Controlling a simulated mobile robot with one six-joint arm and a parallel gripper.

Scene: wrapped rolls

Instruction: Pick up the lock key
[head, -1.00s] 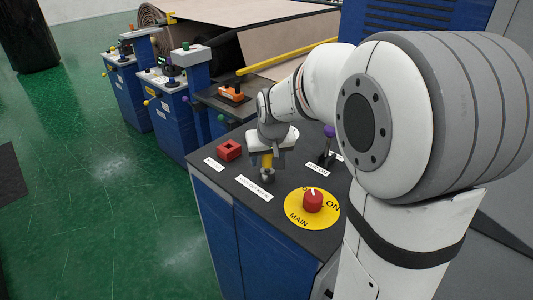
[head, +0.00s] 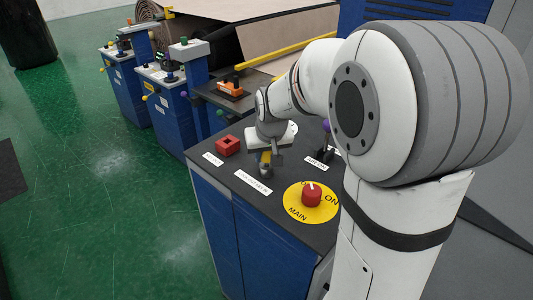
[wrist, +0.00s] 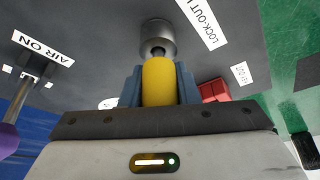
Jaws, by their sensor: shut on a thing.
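The lock key's yellow handle (wrist: 159,84) stands between the two blue-grey fingers of my gripper (wrist: 159,76) in the wrist view. My gripper is shut on it. A round metal lock barrel (wrist: 157,38) is at the key's far end, by the LOCK-OUT label (wrist: 203,18). The key's shaft is mostly hidden, so I cannot tell how deep it sits in the barrel. In the head view my gripper (head: 267,158) points down at the dark panel top, with a little yellow of the key (head: 264,157) showing.
A red block (head: 228,146) sits on the panel (head: 225,165) left of my gripper. A red MAIN knob (head: 312,194) on a yellow disc is at the front right. A purple-topped AIR ON lever (head: 326,126) stands to the right. Green floor (head: 100,190) lies open at left.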

